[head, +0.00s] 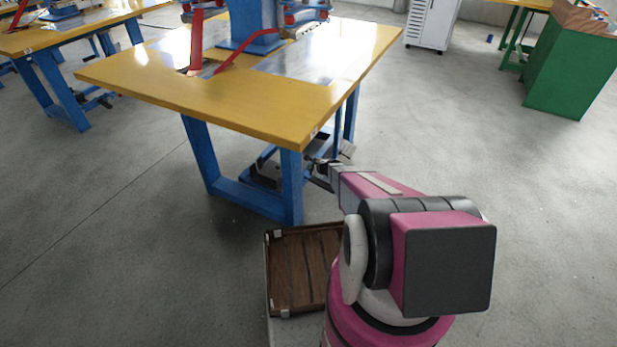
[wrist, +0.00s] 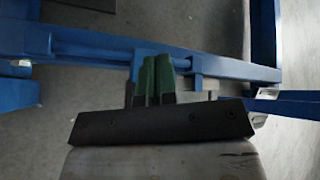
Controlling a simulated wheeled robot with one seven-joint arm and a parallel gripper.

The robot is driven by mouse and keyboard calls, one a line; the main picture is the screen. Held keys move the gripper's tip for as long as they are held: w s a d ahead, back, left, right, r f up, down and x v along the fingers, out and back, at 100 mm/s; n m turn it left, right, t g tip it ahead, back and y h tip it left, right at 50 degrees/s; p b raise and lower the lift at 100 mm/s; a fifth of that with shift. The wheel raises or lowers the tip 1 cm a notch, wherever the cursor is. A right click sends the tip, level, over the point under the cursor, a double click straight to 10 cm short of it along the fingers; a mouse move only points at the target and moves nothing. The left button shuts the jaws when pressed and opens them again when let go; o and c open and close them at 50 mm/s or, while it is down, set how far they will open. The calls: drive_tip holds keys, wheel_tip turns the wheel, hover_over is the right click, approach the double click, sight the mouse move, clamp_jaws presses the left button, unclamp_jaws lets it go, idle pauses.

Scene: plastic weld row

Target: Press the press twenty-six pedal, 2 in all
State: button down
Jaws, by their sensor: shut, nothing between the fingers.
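The press table (head: 250,105) has a yellow top and blue legs, with a blue press (head: 253,22) and red levers on top. Under it is a blue frame with a grey plate (head: 268,171), which looks like the pedal; I cannot read a number. My gripper (head: 316,166) reaches low beside the table's near right corner, by that frame, partly hidden by my arm. In the wrist view my gripper (wrist: 155,66) is shut and empty, its green fingers together over a blue bar (wrist: 110,46). A dark plate (wrist: 95,4) shows at the top edge. Whether the fingers touch anything is unclear.
A second yellow table (head: 60,35) stands at the far left. A white cabinet (head: 430,22) and a green bench (head: 570,70) stand behind right. The floor on the right is clear.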

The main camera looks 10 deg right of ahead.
drive_tip(key=shift+s+d+r, duration=0.1)
drive_tip(key=shift+d+r, duration=0.1)
drive_tip(key=shift+r, duration=0.95)
drive_tip(key=shift+a, duration=0.1)
idle(1.7)
